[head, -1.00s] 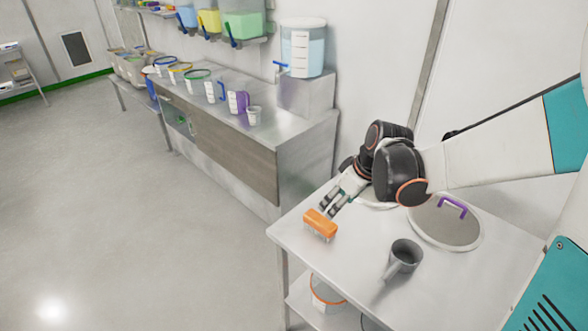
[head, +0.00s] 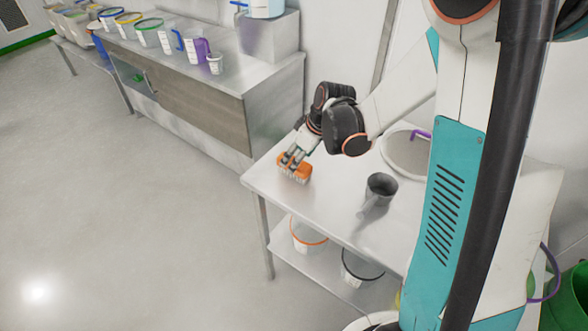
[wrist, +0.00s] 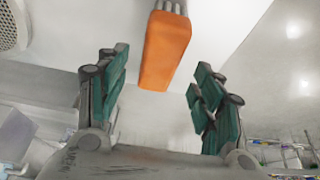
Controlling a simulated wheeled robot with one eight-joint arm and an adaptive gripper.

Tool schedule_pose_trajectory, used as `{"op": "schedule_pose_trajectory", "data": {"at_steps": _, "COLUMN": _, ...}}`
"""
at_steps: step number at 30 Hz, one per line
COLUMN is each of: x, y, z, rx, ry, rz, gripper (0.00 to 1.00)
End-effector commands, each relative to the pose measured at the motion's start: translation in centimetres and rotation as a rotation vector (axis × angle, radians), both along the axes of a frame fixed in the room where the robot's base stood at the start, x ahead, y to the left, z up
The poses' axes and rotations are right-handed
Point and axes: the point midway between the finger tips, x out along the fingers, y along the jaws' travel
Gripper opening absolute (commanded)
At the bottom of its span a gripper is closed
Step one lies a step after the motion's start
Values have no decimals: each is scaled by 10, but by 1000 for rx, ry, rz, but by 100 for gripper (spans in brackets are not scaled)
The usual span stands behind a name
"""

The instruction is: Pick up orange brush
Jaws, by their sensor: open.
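The orange brush (head: 296,172) lies on the steel table (head: 268,192) near its left end. In the wrist view the orange brush (wrist: 166,48) shows ahead of and between my finger pads, with pale bristles at the top edge of the picture. My gripper (head: 291,160) is open at the brush, with its fingers over it in the head view. In the wrist view my gripper (wrist: 160,100) has its two green-padded fingers wide apart, with visible gaps to the brush on both sides.
A grey jug (head: 380,188) stands to the right of the brush on the table. A round lid with a purple handle (head: 408,150) lies farther back. Buckets (head: 308,236) stand on the shelf below. A long counter (head: 200,100) with several containers is behind.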

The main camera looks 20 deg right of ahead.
Motion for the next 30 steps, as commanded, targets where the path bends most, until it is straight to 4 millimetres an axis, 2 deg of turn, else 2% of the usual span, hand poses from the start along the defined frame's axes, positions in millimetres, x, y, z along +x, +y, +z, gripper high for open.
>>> {"op": "schedule_pose_trajectory", "data": {"at_steps": 4, "x": 6, "y": 3, "z": -25, "rx": 0, "ry": 0, "rz": 1, "gripper": 61}}
{"op": "schedule_pose_trajectory", "data": {"at_steps": 9, "x": 12, "y": 8, "z": -41, "rx": 0, "ry": 0, "rz": 0, "gripper": 61}}
{"op": "schedule_pose_trajectory", "data": {"at_steps": 30, "x": 12, "y": 8, "z": -44, "rx": 0, "ry": 0, "rz": 0, "gripper": 61}}
